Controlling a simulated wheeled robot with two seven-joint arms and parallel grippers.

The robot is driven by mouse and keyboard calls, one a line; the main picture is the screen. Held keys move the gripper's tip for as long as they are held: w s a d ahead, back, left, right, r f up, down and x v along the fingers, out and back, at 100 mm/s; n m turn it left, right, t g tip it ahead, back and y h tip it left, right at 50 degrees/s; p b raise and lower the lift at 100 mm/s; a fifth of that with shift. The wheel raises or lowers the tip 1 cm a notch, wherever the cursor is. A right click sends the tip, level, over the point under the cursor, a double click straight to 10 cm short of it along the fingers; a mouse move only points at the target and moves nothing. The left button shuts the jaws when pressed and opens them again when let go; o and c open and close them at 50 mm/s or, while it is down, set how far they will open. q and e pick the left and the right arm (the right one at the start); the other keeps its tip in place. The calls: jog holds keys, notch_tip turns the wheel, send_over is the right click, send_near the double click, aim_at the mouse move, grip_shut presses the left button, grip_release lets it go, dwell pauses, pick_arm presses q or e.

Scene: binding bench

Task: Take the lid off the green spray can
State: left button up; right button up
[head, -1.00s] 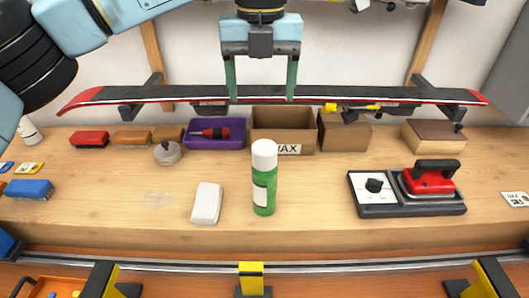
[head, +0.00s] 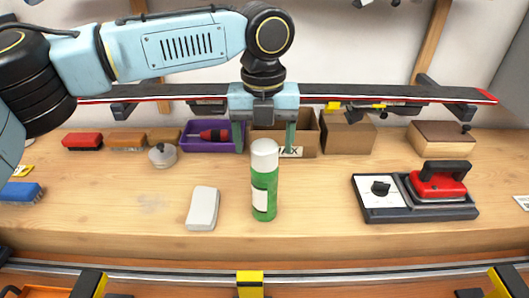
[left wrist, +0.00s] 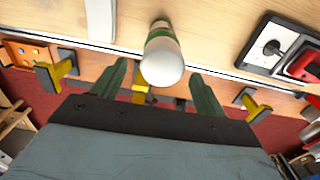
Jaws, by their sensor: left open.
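The green spray can (head: 264,197) stands upright on the wooden bench near its front edge. Its white lid (head: 264,154) is on top. In the left wrist view the lid (left wrist: 162,63) shows from above, with the can's green body (left wrist: 161,31) partly hidden behind it. My left gripper (head: 263,148) points down with its two green fingers apart and empty. In the head view its fingertips are at about the lid's height in the picture. In the left wrist view the lid lies between and a little beyond the fingers (left wrist: 157,72). My right gripper is not in view.
A white block (head: 202,209) lies left of the can. A waxing iron (head: 440,182) on its base stands to the right. Behind are a purple bin (head: 225,146), a cardboard WAX box (head: 312,140) and a ski (head: 365,94) on brackets. Yellow clamps (head: 250,279) line the front rail.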

aim_at(264, 147)
pick_arm(q)
jog(key=shift+f, duration=1.6)
jog(key=shift+c, duration=0.3)
jog(key=c, duration=1)
jog(key=shift+o, duration=0.2)
